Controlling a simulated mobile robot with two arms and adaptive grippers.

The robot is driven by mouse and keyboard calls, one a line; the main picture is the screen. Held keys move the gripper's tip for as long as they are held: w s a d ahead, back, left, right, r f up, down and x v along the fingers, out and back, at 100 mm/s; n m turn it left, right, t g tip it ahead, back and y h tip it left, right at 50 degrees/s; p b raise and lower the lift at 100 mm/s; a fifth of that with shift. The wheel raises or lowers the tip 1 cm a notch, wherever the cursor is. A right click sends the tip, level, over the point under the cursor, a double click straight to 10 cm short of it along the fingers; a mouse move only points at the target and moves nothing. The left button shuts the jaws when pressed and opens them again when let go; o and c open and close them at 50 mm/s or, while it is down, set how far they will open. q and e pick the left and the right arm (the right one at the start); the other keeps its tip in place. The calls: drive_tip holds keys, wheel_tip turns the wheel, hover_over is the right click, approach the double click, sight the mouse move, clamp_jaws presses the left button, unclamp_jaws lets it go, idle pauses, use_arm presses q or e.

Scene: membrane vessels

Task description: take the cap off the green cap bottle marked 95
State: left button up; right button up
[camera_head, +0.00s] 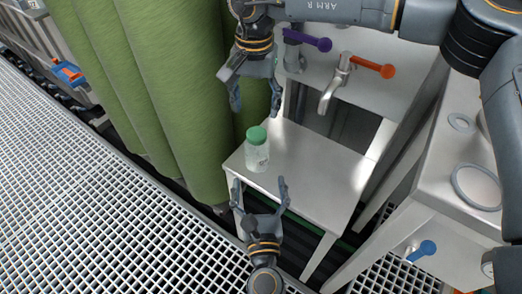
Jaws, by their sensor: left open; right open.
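The bottle (257,157) is clear with a green cap (256,135) on top. It stands upright near the left edge of a small grey table (318,178). Its marking is too small to read. My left gripper (258,183) is open and empty, just in front of the bottle at the table's front edge, fingers pointing towards it. My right gripper (256,106) is open and empty, behind and above the cap, fingers pointing down. Neither gripper appears to touch the bottle.
A metal tap (331,92) with an orange handle (373,67) overhangs the table's back, with a purple handle (308,39) beside it. Green cylindrical vessels (180,90) stand close on the left. A metal cabinet (445,190) stands right. The table's right part is clear.

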sight(258, 158)
use_arm(q)
drive_tip(key=w, duration=1.1)
drive_tip(key=shift+a, duration=0.1)
drive_tip(key=shift+c, duration=0.2)
